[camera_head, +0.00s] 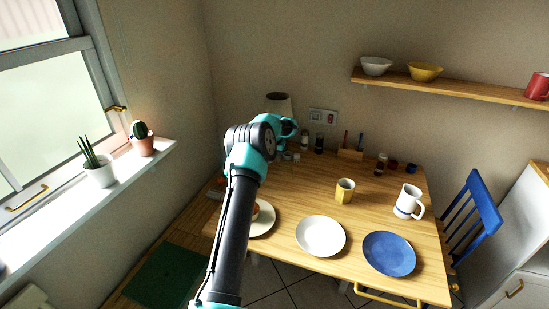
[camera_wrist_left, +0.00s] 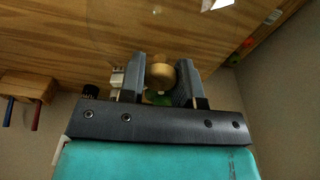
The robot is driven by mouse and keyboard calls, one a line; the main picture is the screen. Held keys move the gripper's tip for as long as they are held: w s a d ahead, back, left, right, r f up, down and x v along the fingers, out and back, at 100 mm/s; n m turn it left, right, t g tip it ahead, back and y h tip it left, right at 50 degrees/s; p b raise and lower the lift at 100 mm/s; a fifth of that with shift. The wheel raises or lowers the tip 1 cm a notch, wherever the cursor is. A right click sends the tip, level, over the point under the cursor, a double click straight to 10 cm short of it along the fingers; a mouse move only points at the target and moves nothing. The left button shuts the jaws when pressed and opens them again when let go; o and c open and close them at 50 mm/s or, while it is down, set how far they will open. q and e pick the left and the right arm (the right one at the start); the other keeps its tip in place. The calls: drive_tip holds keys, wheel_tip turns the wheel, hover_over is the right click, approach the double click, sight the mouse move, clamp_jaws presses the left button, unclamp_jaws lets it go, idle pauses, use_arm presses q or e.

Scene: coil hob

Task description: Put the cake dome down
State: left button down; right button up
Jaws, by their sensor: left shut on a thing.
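My left gripper (camera_wrist_left: 162,76) is shut on a round wooden knob (camera_wrist_left: 160,73), seen between its two fingers in the left wrist view. My right gripper is not in view.
The wooden table (camera_head: 310,190) also holds a white plate (camera_head: 320,236), a blue plate (camera_head: 389,254), a yellow cup (camera_head: 345,190) and a white jug (camera_head: 407,202). Small jars and a wooden pen block (camera_head: 350,154) stand along the back. A lamp (camera_head: 279,102) is behind my wrist.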

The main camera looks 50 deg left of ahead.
use_arm(q)
drive_tip(key=c, duration=0.8)
unclamp_jaws()
drive_tip(key=shift+f, duration=0.1)
drive_tip(key=r, duration=0.4)
drive_tip(key=s+r, duration=0.1)
drive_tip(key=r, duration=0.7)
drive_tip(key=shift+s+d+r, duration=0.1)
drive_tip(key=shift+s+d, duration=0.05)
drive_tip(key=shift+d, duration=0.2)
